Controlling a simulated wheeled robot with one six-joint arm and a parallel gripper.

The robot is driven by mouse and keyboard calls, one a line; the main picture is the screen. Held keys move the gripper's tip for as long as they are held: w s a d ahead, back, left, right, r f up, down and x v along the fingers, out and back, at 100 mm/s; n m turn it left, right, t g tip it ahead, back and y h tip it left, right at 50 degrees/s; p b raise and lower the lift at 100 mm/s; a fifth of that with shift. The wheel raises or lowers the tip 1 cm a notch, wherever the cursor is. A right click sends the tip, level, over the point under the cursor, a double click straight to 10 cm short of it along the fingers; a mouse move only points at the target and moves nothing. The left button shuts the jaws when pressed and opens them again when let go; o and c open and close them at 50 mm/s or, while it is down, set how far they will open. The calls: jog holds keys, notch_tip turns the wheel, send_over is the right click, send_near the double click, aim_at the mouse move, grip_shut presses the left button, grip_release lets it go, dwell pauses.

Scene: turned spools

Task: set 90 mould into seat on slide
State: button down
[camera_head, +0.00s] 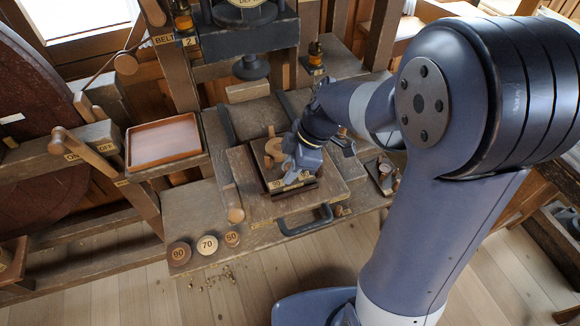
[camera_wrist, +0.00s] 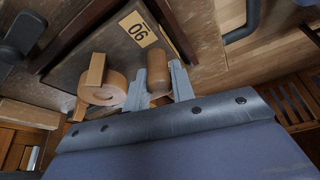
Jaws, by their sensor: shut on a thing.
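The 90 mould (camera_wrist: 118,48) is a flat dark brown block with a yellow "90" label, seen in the wrist view. My gripper (camera_wrist: 160,82) is shut on the mould's upright wooden peg handle. In the head view my gripper (camera_head: 303,168) is over the mould (camera_head: 280,184) and hides much of it. The slide (camera_head: 335,190) is a wooden board with a black pull handle (camera_head: 305,222) at its front. The mould is over the slide's middle, with dark edging around it. I cannot tell whether it is down in the seat, which is hidden.
A wooden disc with an upright piece (camera_wrist: 98,85) stands close beside my gripper. A press head (camera_head: 250,66) hangs behind the slide. Discs marked 90 (camera_head: 178,253), 70 (camera_head: 207,245) and 50 (camera_head: 232,239) lie at the bench front. An empty tray (camera_head: 163,142) is at left.

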jog(key=c, duration=1.2)
grip_release()
jog(key=shift+f, duration=0.1)
jog(key=shift+r+p, duration=0.35)
jog(key=shift+d+r, duration=0.15)
jog(key=shift+r, duration=0.2)
jog(key=v, duration=1.1)
jog(key=shift+b, duration=0.45)
jog(key=shift+d, duration=0.1)
jog(key=x, duration=1.2)
jog(key=shift+f, duration=0.35)
jog(key=shift+r+p, duration=0.35)
jog(key=shift+p, duration=0.05)
